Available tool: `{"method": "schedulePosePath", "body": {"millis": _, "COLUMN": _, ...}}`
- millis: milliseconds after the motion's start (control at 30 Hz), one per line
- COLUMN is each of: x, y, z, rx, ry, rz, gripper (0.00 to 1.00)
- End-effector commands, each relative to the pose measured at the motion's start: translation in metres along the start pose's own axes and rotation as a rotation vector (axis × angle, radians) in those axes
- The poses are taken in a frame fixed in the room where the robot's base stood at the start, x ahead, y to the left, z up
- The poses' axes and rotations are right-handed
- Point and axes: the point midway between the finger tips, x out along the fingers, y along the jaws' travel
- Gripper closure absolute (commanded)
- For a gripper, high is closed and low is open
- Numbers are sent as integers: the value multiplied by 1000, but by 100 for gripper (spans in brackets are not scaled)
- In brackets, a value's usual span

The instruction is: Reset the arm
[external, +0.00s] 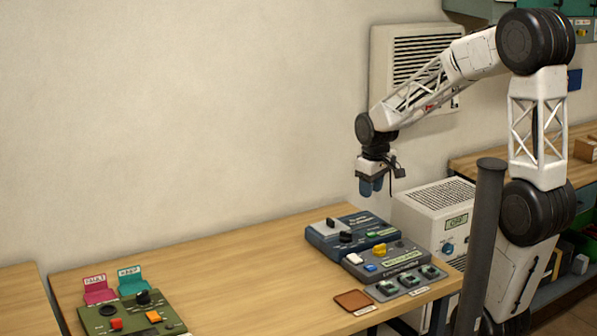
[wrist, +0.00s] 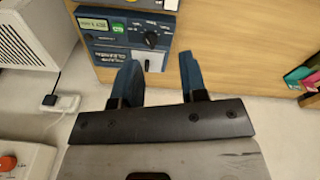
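My gripper (external: 371,186) hangs from my arm above the right part of the wooden table, pointing down. In the wrist view my gripper (wrist: 158,85) has its two blue fingers spread apart, with nothing between them. Below it in the external view is a blue control panel (external: 322,236) with a black knob. The same blue panel shows at the top of the wrist view (wrist: 103,45), beyond the left finger. My gripper is well above the panels and touches nothing.
A grey panel (external: 404,258) with buttons and a brown pad (external: 353,300) are on the table's right. A green panel (external: 130,318) with pink and teal cards is at the left. A white cabinet (external: 433,203) and a dark post (external: 484,240) stand nearby. The table's middle (external: 240,275) is clear.

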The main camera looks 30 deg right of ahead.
Motion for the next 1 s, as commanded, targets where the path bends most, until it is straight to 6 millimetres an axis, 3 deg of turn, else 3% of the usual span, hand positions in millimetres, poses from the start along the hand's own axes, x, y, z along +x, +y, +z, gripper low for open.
{"method": "schedulePosePath", "body": {"millis": 400, "x": -51, "y": -33, "z": 79, "rx": 128, "ry": 57, "rz": 17, "gripper": 61}}
{"method": "schedulePosePath", "body": {"millis": 700, "x": -72, "y": -56, "z": 138, "rx": 220, "ry": 95, "rz": 23, "gripper": 61}}
{"method": "schedulePosePath", "body": {"millis": 1000, "x": -81, "y": -75, "z": 190, "rx": 303, "ry": 129, "rz": 25, "gripper": 61}}
